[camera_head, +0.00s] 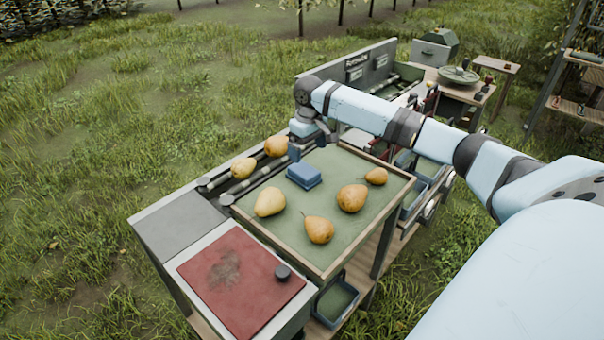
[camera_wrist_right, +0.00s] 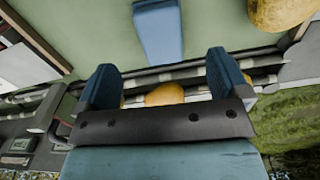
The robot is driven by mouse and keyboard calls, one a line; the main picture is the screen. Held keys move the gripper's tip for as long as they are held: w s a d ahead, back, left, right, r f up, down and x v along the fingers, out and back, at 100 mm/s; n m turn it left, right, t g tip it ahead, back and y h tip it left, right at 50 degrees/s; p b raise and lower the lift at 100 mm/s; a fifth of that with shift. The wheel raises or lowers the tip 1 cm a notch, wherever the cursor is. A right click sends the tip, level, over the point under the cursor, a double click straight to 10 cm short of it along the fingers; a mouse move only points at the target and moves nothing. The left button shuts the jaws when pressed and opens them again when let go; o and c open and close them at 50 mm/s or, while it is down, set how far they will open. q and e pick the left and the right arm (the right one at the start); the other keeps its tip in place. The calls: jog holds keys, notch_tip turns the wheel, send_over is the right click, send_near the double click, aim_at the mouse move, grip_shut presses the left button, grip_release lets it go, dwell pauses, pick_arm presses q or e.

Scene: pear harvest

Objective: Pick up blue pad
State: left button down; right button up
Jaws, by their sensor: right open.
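The blue pad (camera_head: 304,176) is a small blue block lying on the green surface of a wood-rimmed tray table (camera_head: 328,276). Pears lie around it on the same surface. My right gripper (camera_head: 305,148) is above the far left edge of the tray, just behind the pad in the head view. In the right wrist view the gripper (camera_wrist_right: 164,80) has its two blue fingers spread apart with nothing held between them. The blue pad (camera_wrist_right: 160,32) shows beyond the fingertips, apart from them. My left gripper is not in view.
Pears on the tray include one left of the pad (camera_head: 269,202) and one right of it (camera_head: 352,198). More pears (camera_head: 243,168) sit on a roller track at the left. A red panel (camera_head: 240,281) with a dark knob is in front. Grass surrounds the stand.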

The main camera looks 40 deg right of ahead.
aim_at(306, 170)
notch_tip(306, 170, down, 4)
jog(key=shift+w, duration=0.1)
jog(key=f, duration=0.3)
jog(key=w+f, duration=0.1)
jog(key=f, duration=0.1)
jog(key=shift+d+f, duration=0.1)
jog(key=shift+d, duration=0.05)
jog(key=shift+c, duration=0.4)
jog(key=c, duration=0.9)
